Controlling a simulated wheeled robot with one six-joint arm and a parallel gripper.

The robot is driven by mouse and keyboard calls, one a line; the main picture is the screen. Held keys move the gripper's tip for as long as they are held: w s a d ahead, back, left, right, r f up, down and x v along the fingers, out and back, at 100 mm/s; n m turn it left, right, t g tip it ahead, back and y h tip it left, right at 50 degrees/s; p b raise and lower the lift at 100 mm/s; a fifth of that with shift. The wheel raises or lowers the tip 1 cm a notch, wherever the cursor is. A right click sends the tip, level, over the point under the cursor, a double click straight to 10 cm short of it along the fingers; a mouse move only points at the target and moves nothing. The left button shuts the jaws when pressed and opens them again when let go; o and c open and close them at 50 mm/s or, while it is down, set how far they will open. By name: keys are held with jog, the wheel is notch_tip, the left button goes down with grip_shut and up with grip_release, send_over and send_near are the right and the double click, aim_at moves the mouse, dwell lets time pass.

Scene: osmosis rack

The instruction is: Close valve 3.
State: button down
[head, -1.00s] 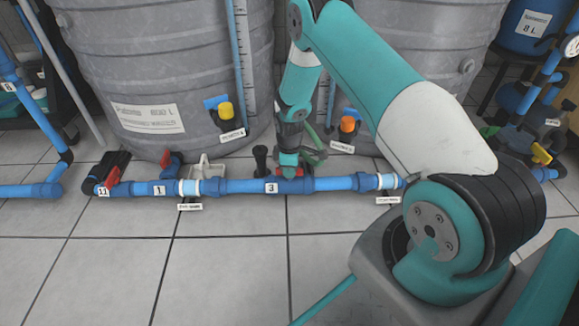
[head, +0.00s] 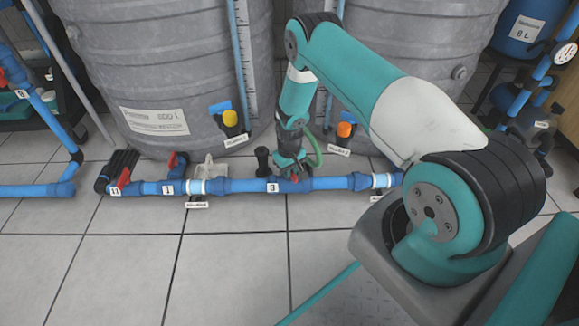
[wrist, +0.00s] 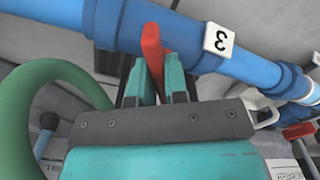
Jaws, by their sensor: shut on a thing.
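Valve 3 sits on the blue pipe (head: 325,184) along the floor, beside the white label "3" (head: 272,187). That label also shows in the wrist view (wrist: 218,40). My gripper (head: 288,168) is over the pipe just right of the label. In the wrist view, the valve's red handle (wrist: 152,48) lies between the teal fingers of my gripper (wrist: 155,80), which is shut on it. The handle lies at an angle across the pipe there.
Two grey tanks (head: 160,60) stand close behind the pipe. Red-handled valves labelled 11 (head: 124,177) and 1 (head: 172,160) are to the left. A yellow-knobbed valve (head: 230,119) and an orange-knobbed one (head: 345,130) are on the tanks. The tiled floor in front is clear.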

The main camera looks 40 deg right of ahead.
jog(key=m+p, duration=0.2)
jog(key=m, duration=0.4)
jog(key=shift+w+d, duration=0.1)
dwell(0.6)
jog(key=c, duration=1.1)
grip_release()
jog(key=shift+c, duration=0.2)
notch_tip(320, 180, up, 18)
jog(key=p, duration=0.8)
jog(key=shift+f, duration=0.25)
